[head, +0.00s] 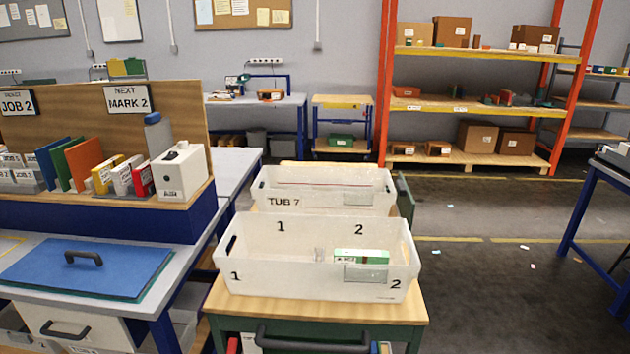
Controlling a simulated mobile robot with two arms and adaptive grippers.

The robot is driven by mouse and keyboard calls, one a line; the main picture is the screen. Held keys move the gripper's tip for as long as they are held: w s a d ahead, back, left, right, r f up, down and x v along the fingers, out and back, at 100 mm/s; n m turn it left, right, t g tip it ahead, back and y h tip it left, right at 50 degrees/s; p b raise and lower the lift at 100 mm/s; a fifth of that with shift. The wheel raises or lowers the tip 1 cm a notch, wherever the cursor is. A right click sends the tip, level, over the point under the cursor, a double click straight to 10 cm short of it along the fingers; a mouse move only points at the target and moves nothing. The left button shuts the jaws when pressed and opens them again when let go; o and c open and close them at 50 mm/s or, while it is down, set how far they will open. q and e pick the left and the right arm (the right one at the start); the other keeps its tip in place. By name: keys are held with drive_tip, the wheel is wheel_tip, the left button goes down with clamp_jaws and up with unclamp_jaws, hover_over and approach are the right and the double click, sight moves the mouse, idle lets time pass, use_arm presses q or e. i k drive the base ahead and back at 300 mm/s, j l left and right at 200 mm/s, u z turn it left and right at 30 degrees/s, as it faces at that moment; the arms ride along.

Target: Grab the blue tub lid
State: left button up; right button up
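The blue tub lid (120,275) is a flat blue panel with a black handle (83,258) on top. It lies flat on the grey workbench (200,262) at the lower left of the head view. A thin dark green edge shows under its right side. Neither of my grippers is in view, and nothing touches the lid's handle.
A white tub (290,279) marked 1 and 2, holding a green-and-white box (362,256), stands on a wooden-topped cart (320,307). A second tub, "TUB 7" (325,199), stands behind it. A shelf with books (84,160) rises behind the lid. Floor at right (490,290) is mostly clear.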

sight(104, 269)
drive_tip(key=u, duration=1.4)
drive_tip(key=i+j, duration=0.15)
drive_tip(key=i, duration=0.4)
drive_tip(key=i+j+u, duration=0.15)
drive_tip(key=i, duration=0.35)
